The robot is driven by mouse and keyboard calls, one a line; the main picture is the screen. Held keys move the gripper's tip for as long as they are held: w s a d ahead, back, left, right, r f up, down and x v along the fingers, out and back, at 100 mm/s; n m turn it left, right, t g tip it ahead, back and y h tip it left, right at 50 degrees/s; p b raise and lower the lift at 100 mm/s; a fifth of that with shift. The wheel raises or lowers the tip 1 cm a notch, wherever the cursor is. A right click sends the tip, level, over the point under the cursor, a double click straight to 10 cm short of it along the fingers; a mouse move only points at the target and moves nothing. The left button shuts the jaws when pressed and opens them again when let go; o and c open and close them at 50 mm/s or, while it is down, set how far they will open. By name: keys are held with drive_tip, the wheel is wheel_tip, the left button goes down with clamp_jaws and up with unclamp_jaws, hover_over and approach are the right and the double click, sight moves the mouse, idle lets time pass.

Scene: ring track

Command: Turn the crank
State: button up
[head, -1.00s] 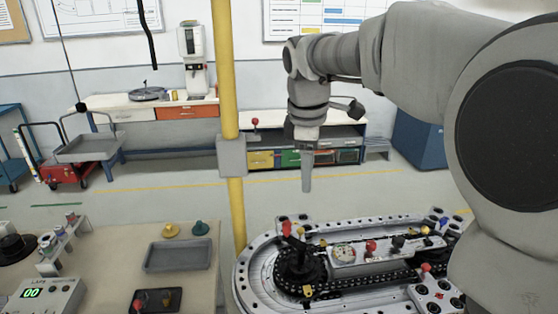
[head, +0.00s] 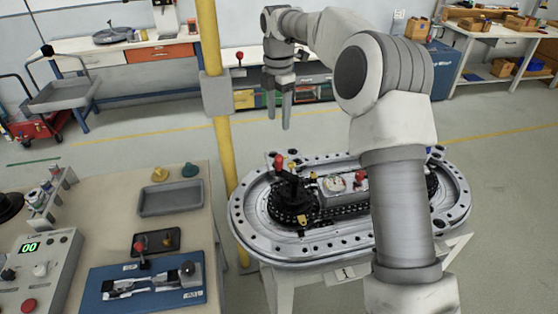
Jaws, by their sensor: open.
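The ring track (head: 250,215), a silver oval with a dark chain inside, stands on a light frame. A black crank-like part (head: 290,190) sits on the dark hub at its left end, with a red knob (head: 278,161) at its upper end. My gripper (head: 278,115) points down above the far left side of the track, apart from the crank. Its two fingers are spread and nothing is between them. My arm hides part of the track's right half.
A yellow post (head: 225,150) stands close to the track's left end. A bench (head: 185,225) at left holds a grey tray (head: 170,198), a control box (head: 38,262) and a blue plate with a toggle clamp (head: 110,290). Open floor lies behind the track.

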sight(279, 156)
wheel_tip(279, 156, down, 16)
drive_tip(key=shift+r, duration=0.15)
idle(0.3)
clamp_jaws()
idle(1.3)
